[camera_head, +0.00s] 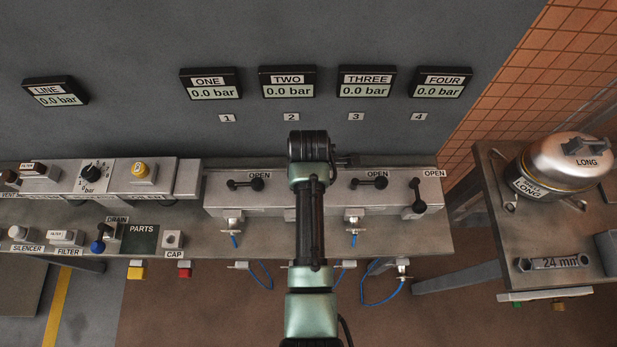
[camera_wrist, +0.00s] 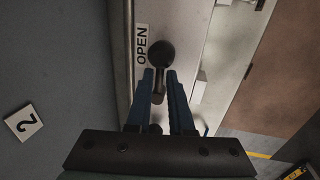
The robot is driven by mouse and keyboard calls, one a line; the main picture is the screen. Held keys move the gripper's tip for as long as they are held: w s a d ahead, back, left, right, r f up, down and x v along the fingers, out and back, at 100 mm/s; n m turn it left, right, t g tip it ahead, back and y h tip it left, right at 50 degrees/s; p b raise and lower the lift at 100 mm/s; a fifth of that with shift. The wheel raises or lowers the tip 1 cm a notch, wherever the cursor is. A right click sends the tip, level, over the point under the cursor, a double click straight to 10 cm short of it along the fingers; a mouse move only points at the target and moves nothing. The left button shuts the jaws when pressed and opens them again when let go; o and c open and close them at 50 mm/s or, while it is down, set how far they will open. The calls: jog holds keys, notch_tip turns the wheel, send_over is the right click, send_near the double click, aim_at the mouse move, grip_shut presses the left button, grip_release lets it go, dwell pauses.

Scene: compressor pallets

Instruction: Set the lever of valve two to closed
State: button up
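The lever of valve two (camera_wrist: 161,54) has a dark ball knob. In the wrist view the knob lies beside the OPEN label (camera_wrist: 142,44), so the lever points along the bench towards OPEN. In the head view my arm hides this lever. My gripper (camera_wrist: 161,76) is over it, with one blue finger on each side of the stem. A gap shows between the fingers, and they look apart from the stem. The number 2 plate (camera_wrist: 24,122) is on the wall at left. Display TWO (camera_head: 288,82) reads 0.0 bar.
Lever one (camera_head: 246,184) and lever three (camera_head: 369,183) lie sideways near my arm, by their OPEN labels. Lever four (camera_head: 418,196) points to the front. A bench with knobs and fittings is at left. A side table (camera_head: 550,255) with a metal vessel (camera_head: 535,175) is at right.

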grip_shut()
jog(key=shift+s, duration=0.15)
dwell(1.2)
jog(key=m+p, duration=0.1)
jog(key=m, duration=0.1)
jog(key=s+m+p, duration=0.1)
jog(key=shift+a+r+m+h, duration=0.15)
jog(key=shift+a+m+h, duration=0.05)
jog(key=shift+m+h, duration=0.2)
jog(key=m, duration=0.1)
jog(key=m+p, duration=0.1)
jog(key=m, duration=0.1)
jog(key=s+a+m+p, duration=0.1)
jog(key=shift+m+g+h, duration=0.3)
jog(key=shift+h, duration=0.1)
jog(key=m, duration=0.3)
jog(key=a+m, duration=0.1)
jog(key=shift+s+a+m+g, duration=0.1)
jog(key=shift+s+m+g, duration=0.2)
jog(key=shift+s+a+m+g+h, duration=0.15)
jog(key=shift+a+m+g, duration=0.2)
jog(key=shift+m, duration=0.9)
jog(key=shift+w+a+m+g+h, duration=0.15)
jog(key=shift+a+m, duration=0.3)
jog(key=shift+m, duration=0.8)
jog(key=shift+s, duration=0.1)
